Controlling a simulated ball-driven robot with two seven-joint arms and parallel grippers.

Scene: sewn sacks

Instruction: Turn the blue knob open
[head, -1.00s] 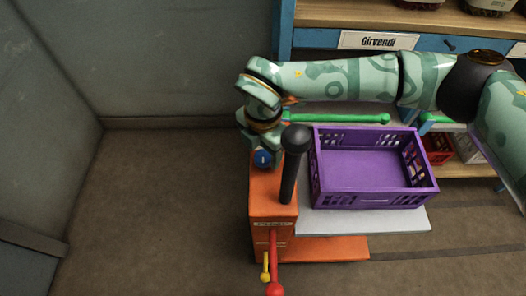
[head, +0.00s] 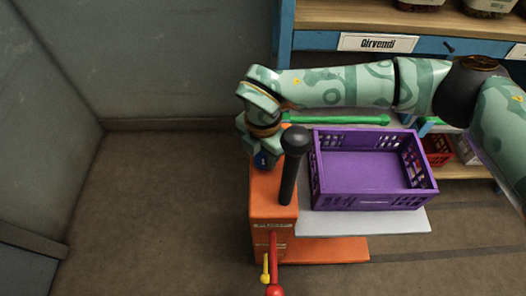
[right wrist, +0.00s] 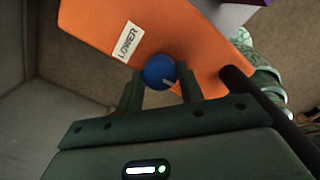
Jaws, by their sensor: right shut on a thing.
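The blue knob (right wrist: 160,71) sits on the orange face of the lift's column. It is round with a short white line, and it also shows small in the head view (head: 262,160). My right gripper (right wrist: 161,76) has one finger on each side of the knob and is shut on it. In the head view my right gripper (head: 258,151) comes down over the top end of the orange column (head: 272,199) and hides part of the knob. A white label reading "LOWER" (right wrist: 128,41) is beside the knob. My left gripper is out of view.
A black upright handle (head: 292,165) stands close to the right of the knob. A purple crate (head: 374,200) rests on the grey platform (head: 365,223). A red lever (head: 273,262) and a yellow lever (head: 265,268) are lower on the column. The floor at left is clear.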

